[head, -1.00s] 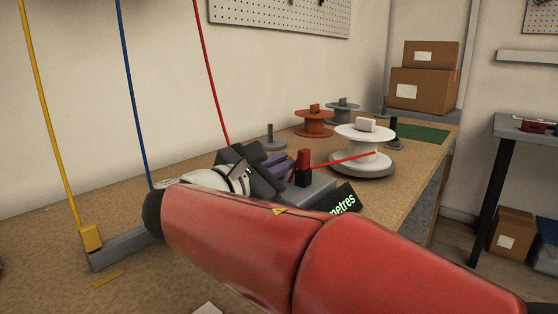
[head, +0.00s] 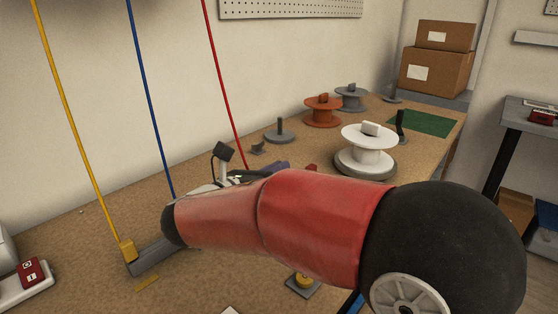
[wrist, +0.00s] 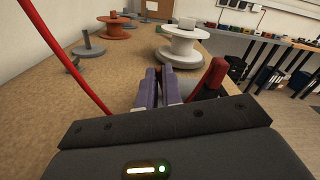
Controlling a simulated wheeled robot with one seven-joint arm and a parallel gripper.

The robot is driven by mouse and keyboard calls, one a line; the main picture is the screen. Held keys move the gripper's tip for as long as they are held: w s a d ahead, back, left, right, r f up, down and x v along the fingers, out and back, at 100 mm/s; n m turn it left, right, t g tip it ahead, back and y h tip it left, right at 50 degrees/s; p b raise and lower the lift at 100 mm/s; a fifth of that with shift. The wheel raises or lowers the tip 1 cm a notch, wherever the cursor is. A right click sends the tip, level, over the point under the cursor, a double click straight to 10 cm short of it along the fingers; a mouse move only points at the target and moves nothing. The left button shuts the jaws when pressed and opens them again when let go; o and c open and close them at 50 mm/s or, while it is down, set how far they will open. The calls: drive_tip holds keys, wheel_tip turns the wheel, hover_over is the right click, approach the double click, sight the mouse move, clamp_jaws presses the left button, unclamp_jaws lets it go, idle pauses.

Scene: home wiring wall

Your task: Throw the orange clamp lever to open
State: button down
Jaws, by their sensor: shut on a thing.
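My gripper (wrist: 161,80) is shut, its two purple-grey fingers close together in the wrist view. What they hold is hidden between them. No other lever shows clearly. In the head view my red and black arm hides most of the gripper and the bench there; only a small red tip (head: 311,167) shows above the arm.
A white spool (head: 368,150), an orange-brown spool (head: 323,110) and a grey spool (head: 351,97) stand on the bench behind. Yellow (head: 75,130), blue (head: 150,100) and red (head: 223,80) cables rise at left. A green mat (head: 422,122) lies at the far end.

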drive_tip(key=shift+w+a+f+n, duration=0.2)
drive_tip(key=shift+a+f+n, duration=0.1)
drive_tip(key=shift+n, duration=0.6)
drive_tip(key=c, duration=1.8)
unclamp_jaws()
drive_tip(key=shift+c, duration=0.2)
drive_tip(key=shift+r, duration=0.1)
wheel_tip(320, 180, up, 20)
